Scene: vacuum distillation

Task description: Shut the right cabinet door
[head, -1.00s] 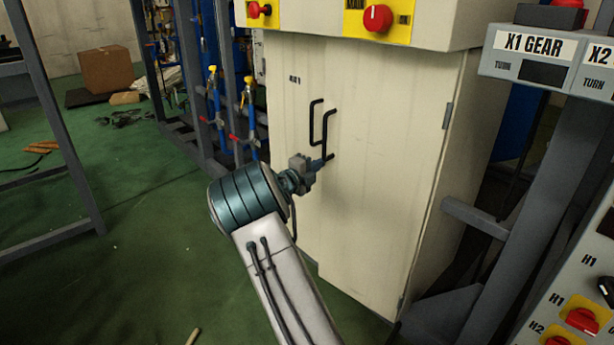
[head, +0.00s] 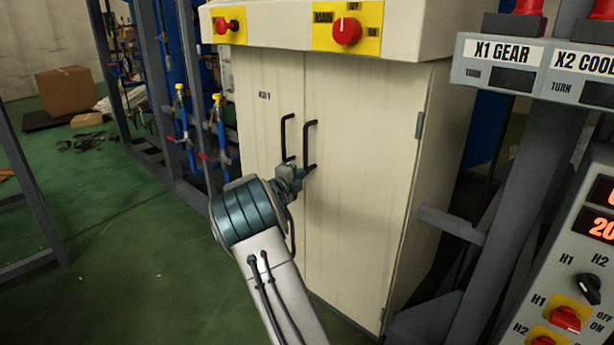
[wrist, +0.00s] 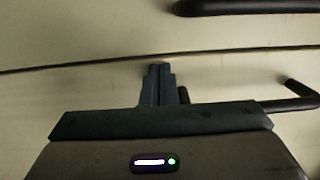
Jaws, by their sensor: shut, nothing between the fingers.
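The cream cabinet's right door (head: 355,190) looks flush with the left door (head: 270,120), with a thin dark seam between them. Each door has a black bar handle: the right one (head: 310,145) and the left one (head: 287,137). My gripper (head: 302,173) is at the seam, by the lower ends of the handles. In the wrist view my gripper's fingers (wrist: 158,72) are together and empty, with their tips just short of the seam (wrist: 220,52). One handle (wrist: 290,104) runs beside the fingers. I cannot tell whether the fingertips touch the door.
Red knobs on yellow plates (head: 347,31) sit above the doors. A grey frame with control boxes (head: 500,65) stands close on the right. Blue pipes with valves (head: 218,125) stand to the left. Green floor (head: 120,230) is open at the left.

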